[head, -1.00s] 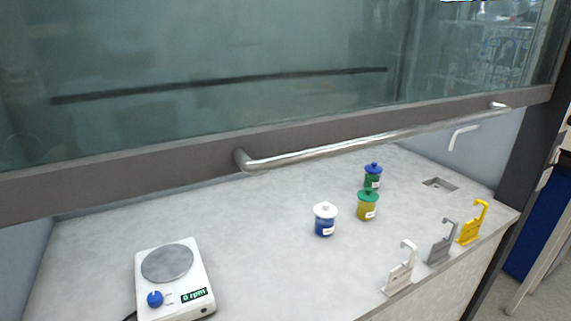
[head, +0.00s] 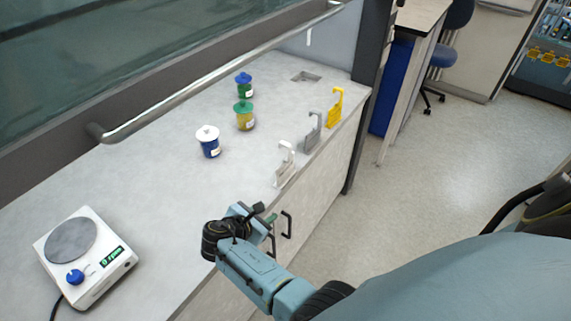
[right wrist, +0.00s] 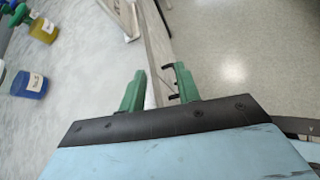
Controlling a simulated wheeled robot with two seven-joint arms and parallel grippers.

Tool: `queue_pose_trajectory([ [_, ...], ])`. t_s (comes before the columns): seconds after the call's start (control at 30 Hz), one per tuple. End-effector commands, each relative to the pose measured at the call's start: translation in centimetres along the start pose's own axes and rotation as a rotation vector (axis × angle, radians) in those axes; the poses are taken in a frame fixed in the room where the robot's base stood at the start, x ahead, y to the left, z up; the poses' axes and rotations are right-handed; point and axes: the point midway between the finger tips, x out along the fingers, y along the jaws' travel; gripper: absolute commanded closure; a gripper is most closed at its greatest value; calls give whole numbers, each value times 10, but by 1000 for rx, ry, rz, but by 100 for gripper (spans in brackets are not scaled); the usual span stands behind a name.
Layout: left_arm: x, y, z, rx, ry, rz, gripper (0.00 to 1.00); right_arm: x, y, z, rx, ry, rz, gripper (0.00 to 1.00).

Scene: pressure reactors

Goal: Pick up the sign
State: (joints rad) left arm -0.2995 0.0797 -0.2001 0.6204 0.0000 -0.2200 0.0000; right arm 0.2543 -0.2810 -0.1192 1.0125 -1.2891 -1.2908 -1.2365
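Three upright, hook-topped sign-like pieces stand along the counter's front right edge: a white one (head: 285,165), a grey one (head: 311,133) and a yellow one (head: 335,106). I cannot tell which is the task's sign. My right gripper (head: 266,214) is in front of the counter edge, nearest the white piece and apart from it. My left gripper is out of view.
A stirrer (head: 86,256) is at the left. The hood's handle bar (head: 220,75) spans above. Cabinet handles (head: 286,224) are below the edge.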

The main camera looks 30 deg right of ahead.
Motion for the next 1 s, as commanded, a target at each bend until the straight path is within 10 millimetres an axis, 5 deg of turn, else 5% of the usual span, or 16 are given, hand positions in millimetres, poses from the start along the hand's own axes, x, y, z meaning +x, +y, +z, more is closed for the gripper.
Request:
queue_pose_trajectory([
  [0.1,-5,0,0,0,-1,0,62,-22,28,32,-118,-105,5,67],
  [0.27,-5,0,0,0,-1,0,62,-31,44,51,-191,-176,3,67],
  [0.63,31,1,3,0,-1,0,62,33,45,59,-194,-180,1,67],
  [1.0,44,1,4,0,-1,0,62,54,47,65,-194,-179,3,67],
])
